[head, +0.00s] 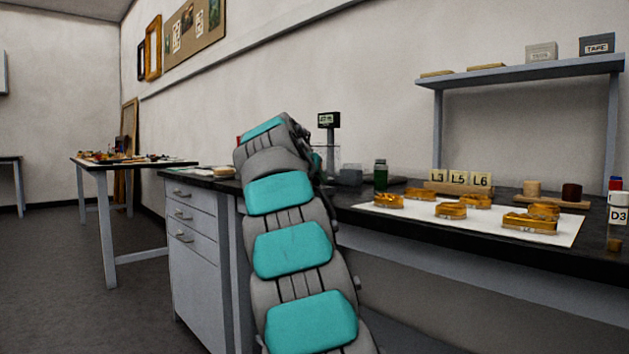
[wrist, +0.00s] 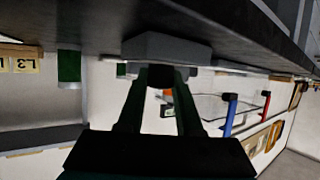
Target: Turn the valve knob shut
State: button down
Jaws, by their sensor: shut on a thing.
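In the wrist view the bench appears upside down, along the top. A grey block (wrist: 165,46) sits against the bench top there. A dark knob (wrist: 160,75) shows at the block, between the ends of my two green fingers. My gripper (wrist: 160,80) is shut on this knob, which I take to be the valve knob. The fingers hide its sides, and I cannot tell how far it is turned.
Right of my arm on the black bench (head: 590,262) stand a grey block (head: 350,176) and a green bottle (head: 381,174). Gilt pieces (head: 530,222) lie on a white sheet (head: 480,235). A display on a post (head: 329,121) stands behind. A shelf (head: 520,72) hangs above.

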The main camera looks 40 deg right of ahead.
jog(key=shift+r+n+t+y+p, duration=0.15)
jog(key=shift+n+t+y+p, duration=0.25)
jog(key=shift+n+t+y, duration=0.3)
jog(key=shift+n+t+y+p, duration=0.5)
jog(key=shift+n+t+p, duration=0.1)
jog(key=shift+n+t, duration=0.15)
jog(key=c, duration=0.6)
grip_release()
jog(key=shift+a, duration=0.1)
